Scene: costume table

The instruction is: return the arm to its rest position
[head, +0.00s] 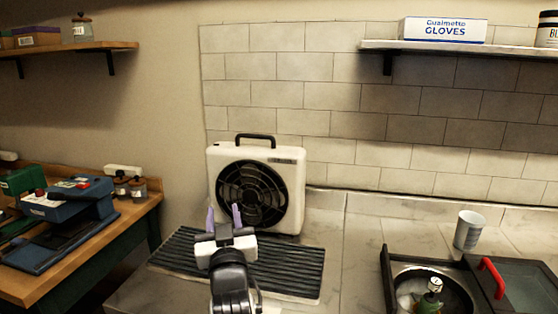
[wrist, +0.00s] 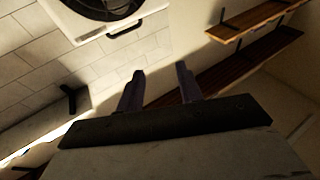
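My gripper (head: 223,217) is in front of the white box fan in the head view, above a black ribbed mat. Its two purple fingers point up and stand apart with nothing between them. In the wrist view my gripper (wrist: 160,86) also shows two separate fingers with an empty gap. My dark and white arm rises from the bottom edge of the head view.
The white fan (head: 288,190) stands behind the ribbed mat (head: 290,278) on the counter. A cup (head: 469,230) and a sink (head: 400,278) are at right. A wooden table (head: 128,235) with blue equipment is at left. Counter between mat and sink is clear.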

